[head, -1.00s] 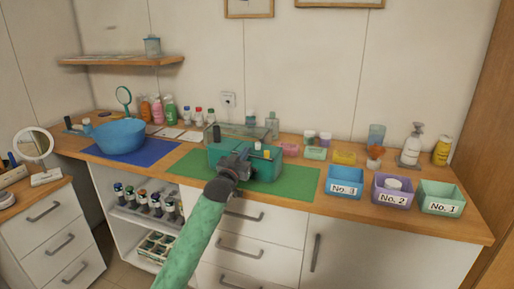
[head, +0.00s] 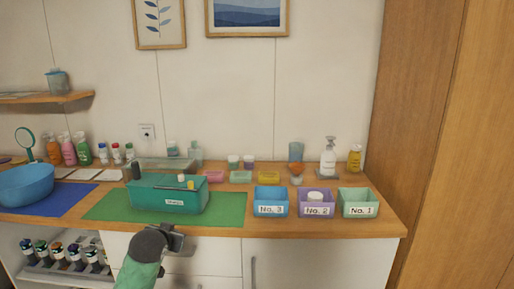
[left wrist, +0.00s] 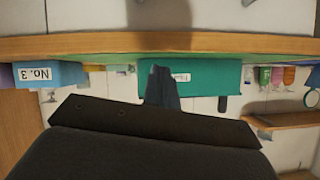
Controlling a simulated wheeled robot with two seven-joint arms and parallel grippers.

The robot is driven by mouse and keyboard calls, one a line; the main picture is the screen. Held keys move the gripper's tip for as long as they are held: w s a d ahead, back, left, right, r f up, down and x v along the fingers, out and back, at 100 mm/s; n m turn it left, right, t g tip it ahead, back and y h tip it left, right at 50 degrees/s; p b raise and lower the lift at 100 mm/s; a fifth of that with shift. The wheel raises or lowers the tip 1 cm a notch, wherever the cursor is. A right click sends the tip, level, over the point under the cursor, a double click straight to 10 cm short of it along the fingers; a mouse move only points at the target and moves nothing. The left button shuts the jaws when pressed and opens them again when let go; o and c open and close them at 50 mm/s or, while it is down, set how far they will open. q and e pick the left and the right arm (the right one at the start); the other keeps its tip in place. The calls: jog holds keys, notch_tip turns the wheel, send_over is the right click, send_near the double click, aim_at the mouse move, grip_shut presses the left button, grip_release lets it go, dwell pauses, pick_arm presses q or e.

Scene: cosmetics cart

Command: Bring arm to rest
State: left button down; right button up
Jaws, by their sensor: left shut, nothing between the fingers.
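My left gripper (head: 176,234) is in front of the counter, just below the front edge of the green mat (head: 232,208). It is shut and holds nothing; the closed fingers also show in the left wrist view (left wrist: 160,87). The teal box (head: 150,200) stands on the green mat behind and above the gripper, apart from it. A dark-capped item and small yellow and white items show at the box's top. The wrist view looks upside down, with the teal box (left wrist: 205,78) beyond the fingers. My right gripper is in neither current view.
Bins No. 3 (head: 270,200), No. 2 (head: 316,202) and No. 1 (head: 358,202) stand on the counter's right. A blue bowl (head: 26,184) sits at left on a blue mat (head: 70,203). Bottles line the back. The counter edge (head: 300,229) and drawer fronts are close to my arm.

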pick_arm(q)
jog(key=s+d+f+g, duration=0.3)
jog(key=s+f, duration=0.6)
jog(key=s, duration=0.6)
jog(key=s+d+f+g+h+p, duration=0.1)
jog(key=s+d+f+g, duration=0.2)
jog(key=s+f, duration=0.6)
jog(key=s+d+f+g+h, duration=0.1)
jog(key=s+d+f+g, duration=0.3)
jog(key=s, duration=1.7)
jog(key=shift+s+d+f, duration=0.35)
jog(key=shift+d+f, duration=0.85)
jog(key=shift+f, duration=1.55)
pick_arm(e)
jog(key=shift+v, duration=0.95)
jog(key=shift+w+d+r, duration=0.15)
jog(key=shift+w+d, duration=0.05)
jog(key=shift+d, duration=0.05)
jog(key=shift+d, duration=0.15)
